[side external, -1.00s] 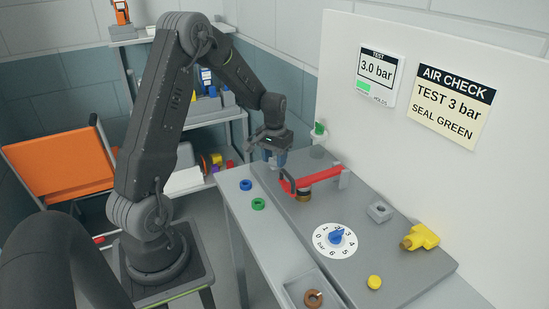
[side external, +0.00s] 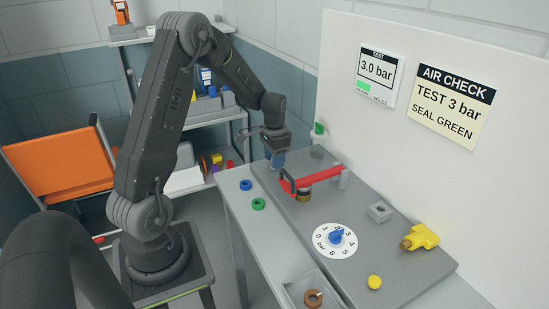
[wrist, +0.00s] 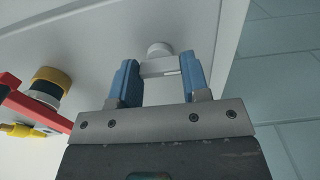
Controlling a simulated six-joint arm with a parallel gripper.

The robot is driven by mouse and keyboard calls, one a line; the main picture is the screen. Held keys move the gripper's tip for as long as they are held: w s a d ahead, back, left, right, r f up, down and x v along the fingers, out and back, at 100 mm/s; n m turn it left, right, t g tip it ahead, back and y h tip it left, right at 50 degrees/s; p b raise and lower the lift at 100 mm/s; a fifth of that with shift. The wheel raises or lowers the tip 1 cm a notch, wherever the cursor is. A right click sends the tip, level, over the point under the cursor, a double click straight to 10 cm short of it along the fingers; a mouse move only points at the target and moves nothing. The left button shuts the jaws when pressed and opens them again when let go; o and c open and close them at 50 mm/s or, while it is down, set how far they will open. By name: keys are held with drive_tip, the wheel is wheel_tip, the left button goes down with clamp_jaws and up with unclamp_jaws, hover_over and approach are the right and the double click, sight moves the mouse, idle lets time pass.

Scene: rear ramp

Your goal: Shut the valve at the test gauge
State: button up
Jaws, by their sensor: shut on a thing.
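My gripper (wrist: 162,86) has its blue fingers shut on a small pale grey handle (wrist: 160,68), with a round pale stub (wrist: 158,48) just beyond it. In the side view my gripper (side external: 275,160) reaches down at the far end of the grey plate; its fingers hide what they hold. The round white gauge dial (side external: 321,250) lies nearer on the plate, numbered 0 to 6 bar, with a blue centre piece (side external: 336,236). A red lever (side external: 318,178) on a brass-coloured base (side external: 304,195) is beside my gripper; the lever also shows at left in the wrist view (wrist: 12,90).
A green-topped fitting (side external: 318,130) stands close behind the gripper, by the white panel (side external: 340,60). A grey block (side external: 380,211), yellow fitting (side external: 423,237) and yellow cap (side external: 374,282) sit on the plate. Blue (side external: 246,185) and green (side external: 258,203) rings lie left.

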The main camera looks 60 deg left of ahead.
idle(0.3)
drive_tip(key=o, duration=0.9)
wheel_tip(320, 180, up, 14)
drive_tip(key=shift+f, duration=0.1)
drive_tip(key=s+d+r+t, duration=0.1)
drive_tip(key=s+d+r, duration=0.2)
drive_tip(key=d, duration=0.5)
drive_tip(key=s+d+r+t, duration=0.2)
drive_tip(key=s+d+r, duration=0.15)
drive_tip(key=d, duration=0.45)
drive_tip(key=s+d+t, duration=0.1)
drive_tip(key=s+d, duration=0.5)
drive_tip(key=s+d+f+t, duration=0.1)
drive_tip(key=s+d, duration=0.2)
drive_tip(key=s, duration=0.1)
drive_tip(key=shift+s+t, duration=0.1)
drive_tip(key=shift+t, duration=0.2)
